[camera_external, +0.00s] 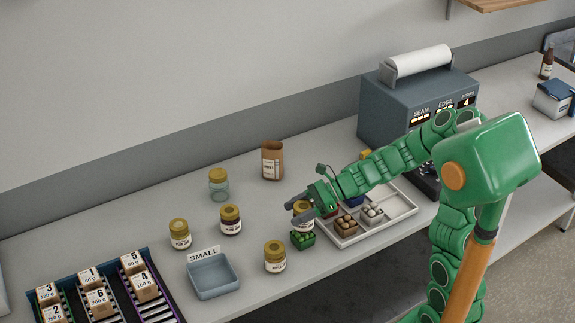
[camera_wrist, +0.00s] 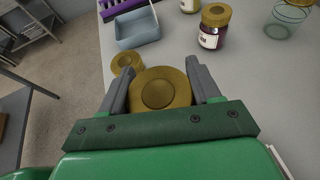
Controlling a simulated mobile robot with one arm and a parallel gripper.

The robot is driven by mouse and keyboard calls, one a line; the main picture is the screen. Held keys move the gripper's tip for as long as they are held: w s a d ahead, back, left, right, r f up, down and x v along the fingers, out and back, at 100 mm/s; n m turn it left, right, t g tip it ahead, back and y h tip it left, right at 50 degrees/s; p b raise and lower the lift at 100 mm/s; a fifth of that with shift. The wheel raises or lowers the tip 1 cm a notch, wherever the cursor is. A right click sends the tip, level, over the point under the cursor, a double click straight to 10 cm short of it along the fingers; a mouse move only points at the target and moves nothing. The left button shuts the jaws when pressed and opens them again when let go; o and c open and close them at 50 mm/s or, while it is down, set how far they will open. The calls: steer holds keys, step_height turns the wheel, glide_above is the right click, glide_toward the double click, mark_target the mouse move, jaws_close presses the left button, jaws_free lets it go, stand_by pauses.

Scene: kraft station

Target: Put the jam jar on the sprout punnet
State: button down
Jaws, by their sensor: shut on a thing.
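My gripper (camera_external: 308,206) is shut on a gold-lidded jar (camera_external: 302,216); its lid (camera_wrist: 161,88) shows between the two fingers in the wrist view. The jar is upright with a pale label, too small to read, so I cannot tell its contents. The small green sprout punnet (camera_external: 302,240) is directly below the jar in the external view. I cannot tell whether the jar touches it or is above or behind it. The punnet is hidden in the wrist view. Another gold-lidded jar with dark red contents (camera_external: 230,220) stands to the left, also in the wrist view (camera_wrist: 214,28).
Other jars stand on the bench, one (camera_external: 274,257) near the front edge. A sectioned tray (camera_external: 345,240) with small punnets is right of my gripper. A blue-grey SMALL bin (camera_external: 213,276), a paper bag (camera_external: 272,160) and a rack of boxes (camera_external: 105,292) are left. Clear bench lies behind.

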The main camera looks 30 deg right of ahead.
steer(key=shift+f, duration=0.95)
steer(key=shift+f, duration=0.15)
steer(key=shift+c, duration=1.1)
jaws_free()
steer(key=shift+d+r, duration=0.25)
steer(key=v, duration=1.1)
steer(key=shift+d, duration=0.25)
